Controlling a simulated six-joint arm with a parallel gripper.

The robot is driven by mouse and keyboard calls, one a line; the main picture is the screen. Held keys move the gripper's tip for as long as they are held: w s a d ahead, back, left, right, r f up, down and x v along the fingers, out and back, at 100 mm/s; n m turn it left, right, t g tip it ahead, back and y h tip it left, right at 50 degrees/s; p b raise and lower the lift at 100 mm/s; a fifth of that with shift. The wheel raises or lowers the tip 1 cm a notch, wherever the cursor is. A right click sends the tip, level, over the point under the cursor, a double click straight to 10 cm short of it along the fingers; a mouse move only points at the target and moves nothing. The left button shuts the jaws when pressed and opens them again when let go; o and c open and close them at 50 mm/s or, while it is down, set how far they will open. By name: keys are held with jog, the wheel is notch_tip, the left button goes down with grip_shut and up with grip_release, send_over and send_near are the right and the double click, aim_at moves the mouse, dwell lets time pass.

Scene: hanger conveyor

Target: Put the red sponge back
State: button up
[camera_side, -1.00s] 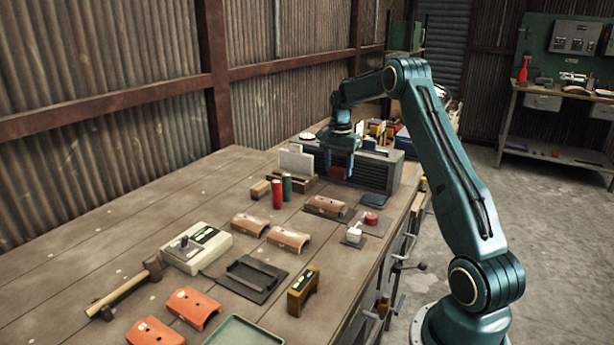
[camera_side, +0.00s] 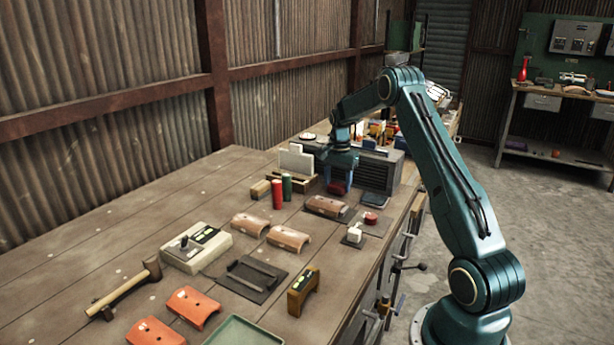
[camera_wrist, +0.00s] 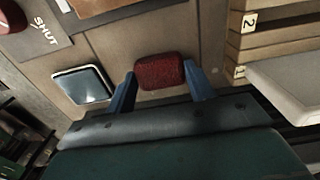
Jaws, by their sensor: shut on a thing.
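The red sponge (camera_wrist: 160,72) is between the two blue fingers of my gripper (camera_wrist: 163,84) in the wrist view, with the gripper shut on it. In the side view the sponge (camera_side: 337,188) shows as a small dark red block under my gripper (camera_side: 338,182), low over the bench in front of the grey ribbed box. Whether it touches the bench cannot be told. A dark square dish (camera_wrist: 82,86) with a pale rim lies left of the sponge in the wrist view, apart from it.
A slotted wooden rack (camera_wrist: 250,22) marked 2 and a white plate (camera_wrist: 290,82) are close on the right. A plate marked SHUT (camera_wrist: 42,32) bears a red knob (camera_side: 370,218). The grey ribbed box (camera_side: 378,172) is behind.

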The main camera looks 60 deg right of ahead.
jog(key=shift+f, duration=0.1)
jog(key=o, duration=1)
jog(key=shift+r, duration=0.2)
notch_tip(320, 180, up, 14)
jog(key=shift+f, duration=0.25)
jog(key=shift+a, duration=0.1)
dwell(0.3)
